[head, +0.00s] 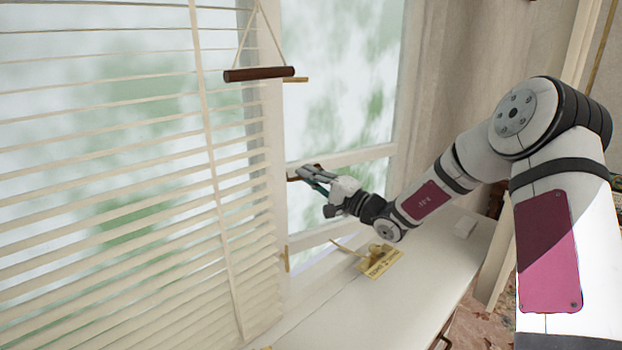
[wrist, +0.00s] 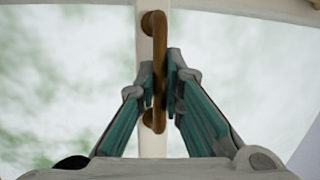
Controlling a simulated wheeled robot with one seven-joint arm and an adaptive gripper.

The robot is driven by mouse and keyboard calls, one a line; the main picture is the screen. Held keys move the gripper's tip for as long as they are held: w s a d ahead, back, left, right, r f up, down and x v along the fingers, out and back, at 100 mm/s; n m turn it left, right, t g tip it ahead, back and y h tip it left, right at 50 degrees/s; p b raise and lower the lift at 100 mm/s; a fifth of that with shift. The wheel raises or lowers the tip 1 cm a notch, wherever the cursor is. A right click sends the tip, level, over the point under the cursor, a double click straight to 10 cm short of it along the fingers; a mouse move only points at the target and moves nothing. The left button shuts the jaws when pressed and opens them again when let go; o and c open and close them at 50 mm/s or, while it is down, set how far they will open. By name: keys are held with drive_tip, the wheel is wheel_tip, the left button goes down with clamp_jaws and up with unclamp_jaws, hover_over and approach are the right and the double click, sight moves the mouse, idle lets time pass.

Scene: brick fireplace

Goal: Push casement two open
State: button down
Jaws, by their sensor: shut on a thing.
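The casement (head: 341,157), a white frame with glass panes, stands right of the blind in the head view. The wrist view shows its pale glazing bar (wrist: 145,45) and a brown, brass-like upright handle (wrist: 159,50). My gripper (head: 308,173) reaches the casement's left side in the head view. In the wrist view my gripper (wrist: 161,88) is shut on the handle, a finger on each side. The handle's upper end and lower tip show past the fingers. A brass stay with a lettered plate (head: 381,262) lies on the sill below; its label is hard to read.
A slatted blind (head: 130,180) covers the window on the left. A dark wooden bar (head: 259,74) hangs on cords above my gripper. A curtain (head: 470,80) hangs behind my arm.

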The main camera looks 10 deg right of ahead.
drive_tip(key=c, duration=1.7)
unclamp_jaws()
drive_tip(key=v, duration=1.2)
drive_tip(key=shift+f, duration=0.1)
